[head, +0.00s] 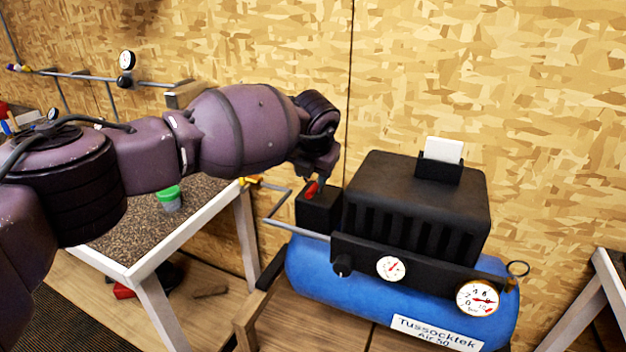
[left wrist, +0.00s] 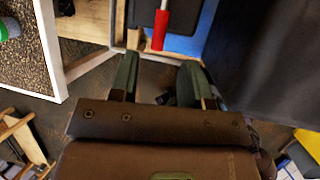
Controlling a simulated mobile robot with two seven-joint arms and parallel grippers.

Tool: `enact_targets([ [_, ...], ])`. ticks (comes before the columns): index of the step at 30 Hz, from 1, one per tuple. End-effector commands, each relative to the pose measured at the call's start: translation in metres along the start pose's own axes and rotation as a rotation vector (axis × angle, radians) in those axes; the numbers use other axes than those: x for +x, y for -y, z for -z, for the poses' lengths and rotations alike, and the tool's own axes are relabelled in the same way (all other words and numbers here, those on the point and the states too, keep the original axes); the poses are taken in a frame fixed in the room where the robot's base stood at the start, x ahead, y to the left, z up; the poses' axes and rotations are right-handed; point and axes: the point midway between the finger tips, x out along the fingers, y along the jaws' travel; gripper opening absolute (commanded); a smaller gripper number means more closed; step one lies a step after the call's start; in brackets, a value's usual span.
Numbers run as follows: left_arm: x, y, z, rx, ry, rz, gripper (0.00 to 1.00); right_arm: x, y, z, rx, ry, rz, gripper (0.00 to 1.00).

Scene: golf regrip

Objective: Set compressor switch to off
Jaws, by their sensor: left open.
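The compressor has a blue tank (head: 340,290) and a black ribbed housing (head: 420,195). On its left end is a black switch box (head: 318,212) with a red switch lever (head: 312,189). In the left wrist view the red-tipped lever (left wrist: 161,28) shows at top centre, with a pale shaft above it. My left gripper (head: 324,172) is close above the switch box in the head view. In the left wrist view my left gripper (left wrist: 160,65) is open and empty, with the lever just beyond its fingertips and between them sideways. Contact cannot be told. My right gripper is out of view.
A white-framed workbench (head: 150,262) with a speckled top stands left of the compressor and carries a green-lidded cup (head: 169,198). A grey pipe (head: 300,230) runs along the compressor's left end. Gauges (head: 478,298) face front. A wooden wall stands behind.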

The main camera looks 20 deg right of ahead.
Motion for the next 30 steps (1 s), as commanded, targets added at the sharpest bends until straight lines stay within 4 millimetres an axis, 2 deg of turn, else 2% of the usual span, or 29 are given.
enact_targets([
  [1,-0.012,0.000,-0.001,0.003,0.003,0.000,0.43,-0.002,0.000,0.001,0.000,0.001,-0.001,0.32],
  [3,-0.023,-0.001,-0.001,0.001,0.002,-0.001,0.43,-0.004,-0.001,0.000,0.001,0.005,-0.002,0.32],
  [10,-0.045,0.000,0.000,0.000,0.000,0.000,0.43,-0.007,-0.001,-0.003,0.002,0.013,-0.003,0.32],
  [30,-0.049,0.003,-0.004,0.033,0.027,0.018,0.43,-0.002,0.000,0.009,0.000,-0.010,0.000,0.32],
])
